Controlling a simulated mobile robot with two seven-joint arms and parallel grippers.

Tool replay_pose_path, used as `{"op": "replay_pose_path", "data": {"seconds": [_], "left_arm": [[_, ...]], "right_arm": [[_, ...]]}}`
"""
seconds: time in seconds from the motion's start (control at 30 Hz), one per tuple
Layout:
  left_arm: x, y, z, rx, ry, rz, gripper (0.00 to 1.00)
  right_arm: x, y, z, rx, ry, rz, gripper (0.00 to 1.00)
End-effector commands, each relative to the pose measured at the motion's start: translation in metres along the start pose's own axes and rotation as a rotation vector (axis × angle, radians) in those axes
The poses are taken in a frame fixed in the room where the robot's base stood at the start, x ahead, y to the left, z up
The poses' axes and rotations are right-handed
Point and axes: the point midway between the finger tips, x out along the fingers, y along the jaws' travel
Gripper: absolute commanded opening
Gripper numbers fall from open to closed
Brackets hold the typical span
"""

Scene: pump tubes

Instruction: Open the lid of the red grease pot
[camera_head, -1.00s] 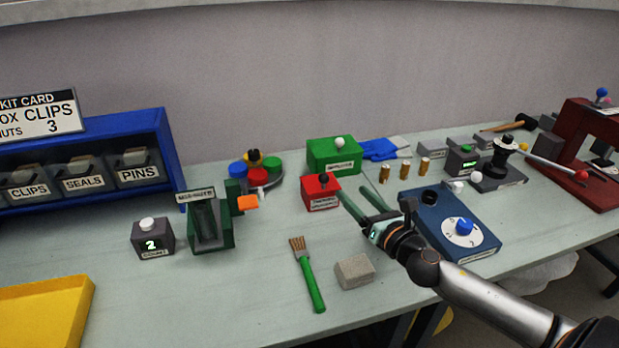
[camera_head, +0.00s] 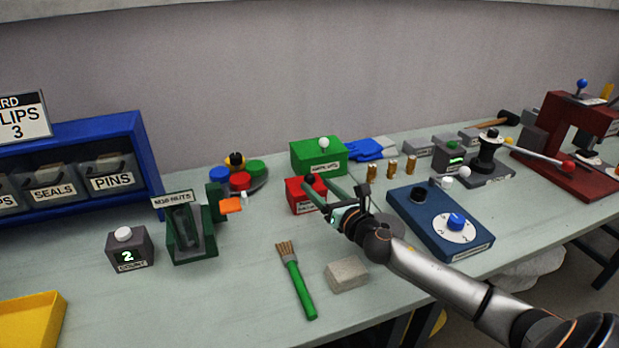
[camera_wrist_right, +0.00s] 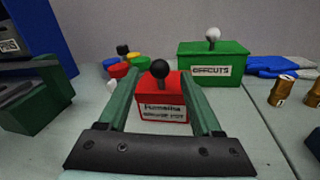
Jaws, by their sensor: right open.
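The red grease pot (camera_head: 296,197) is a small red box with a white label on its front. It stands on the bench in front of a green box. A black knob (camera_wrist_right: 160,69) tops its lid, which looks shut. My right gripper (camera_head: 319,187) is open. In the right wrist view its two green fingers (camera_wrist_right: 158,90) lie to either side of the pot and knob, with the knob between them in the picture. I cannot tell whether they touch the pot. In the head view the gripper hides part of the pot's right side. My left gripper is not in view.
The green offcuts box (camera_head: 318,157) with a white knob stands just behind the pot. Several brass cylinders (camera_head: 391,168) and a blue dial panel (camera_head: 440,222) are to the right. A green brush (camera_head: 296,283) and grey block (camera_head: 347,275) lie in front.

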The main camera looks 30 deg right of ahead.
Motion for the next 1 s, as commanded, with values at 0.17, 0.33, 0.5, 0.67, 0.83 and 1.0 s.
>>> {"op": "replay_pose_path", "data": {"seconds": [0.17,0.33,0.5,0.67,0.83,1.0], "left_arm": [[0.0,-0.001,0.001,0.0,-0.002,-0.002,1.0],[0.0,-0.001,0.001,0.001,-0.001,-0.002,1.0],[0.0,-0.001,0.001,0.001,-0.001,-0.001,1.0],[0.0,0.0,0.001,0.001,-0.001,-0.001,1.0],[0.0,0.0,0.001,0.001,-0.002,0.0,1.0],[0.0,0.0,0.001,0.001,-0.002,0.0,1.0]], "right_arm": [[0.026,0.0,0.001,0.002,-0.002,0.0,0.66],[0.042,0.0,0.0,0.001,-0.001,-0.001,0.66],[0.049,0.0,0.0,0.002,0.0,0.0,0.66],[0.05,0.0,-0.001,0.001,0.001,0.0,0.66],[0.05,0.0,-0.001,0.001,0.001,0.0,0.6],[0.049,0.0,0.0,0.0,0.0,0.0,0.41]]}}
